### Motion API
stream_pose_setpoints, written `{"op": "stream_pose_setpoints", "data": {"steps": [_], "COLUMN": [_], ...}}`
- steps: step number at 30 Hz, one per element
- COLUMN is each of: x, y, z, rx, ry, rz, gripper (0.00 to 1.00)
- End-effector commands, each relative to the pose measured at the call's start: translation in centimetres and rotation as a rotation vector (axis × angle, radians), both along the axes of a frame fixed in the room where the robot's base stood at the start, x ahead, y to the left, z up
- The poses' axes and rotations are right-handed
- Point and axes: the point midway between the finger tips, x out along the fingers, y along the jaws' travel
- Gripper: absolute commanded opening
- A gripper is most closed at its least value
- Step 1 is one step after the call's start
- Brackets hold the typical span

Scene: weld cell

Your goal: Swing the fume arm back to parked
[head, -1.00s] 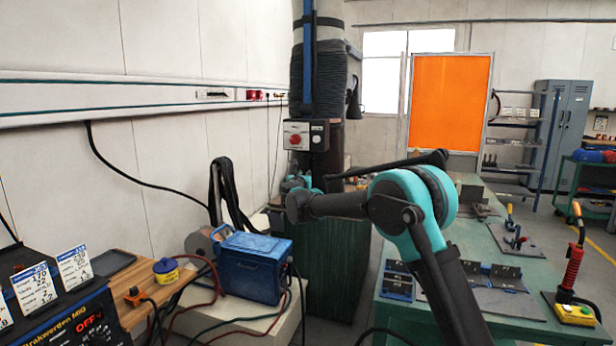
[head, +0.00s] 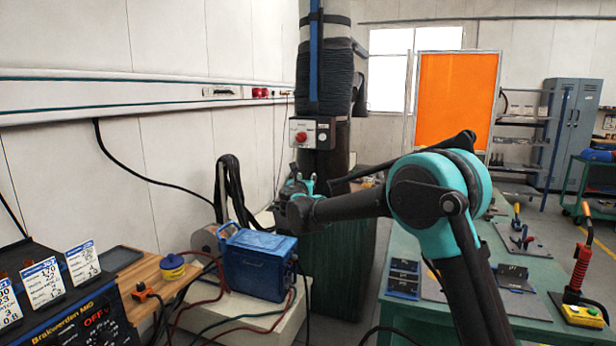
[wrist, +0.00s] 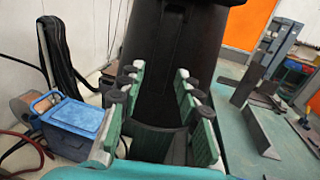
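The fume arm's thick black ribbed hose (head: 325,80), with a blue bar (head: 312,55) along it, hangs upright in the middle of the head view. My gripper (head: 302,180) is low in front of its dark lower part, below a grey switch box with a red knob (head: 302,134). In the wrist view my gripper (wrist: 159,72) has its two green-padded fingers apart. A large smooth black body (wrist: 185,40), seemingly part of the fume arm, fills the view ahead and between them. I cannot tell whether the fingers touch it. Its lower end is partly hidden by my gripper.
A blue box (head: 258,266) stands on a pale block below left of my gripper. The welding machine (head: 75,310) is at lower left. A green table (head: 450,322) with fixtures and a red-handled tool (head: 580,266) is at right. An orange screen (head: 457,100) stands behind.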

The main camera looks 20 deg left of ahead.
Motion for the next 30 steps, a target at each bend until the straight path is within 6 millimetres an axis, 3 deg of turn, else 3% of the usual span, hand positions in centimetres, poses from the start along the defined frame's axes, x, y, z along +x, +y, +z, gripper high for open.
{"op": "stream_pose_setpoints", "data": {"steps": [3,10,26,30], "x": [-2.2,-4.3,-4.5,-3.8], "y": [-0.4,-0.8,-1.0,-3.7], "z": [0.0,0.0,0.0,-0.4], "rx": [0.0,0.0,0.002,0.062], "ry": [0.0,0.0,0.001,0.037], "rz": [0.002,0.001,-0.001,-0.038], "gripper": [0.34,0.34,0.34,0.34]}}
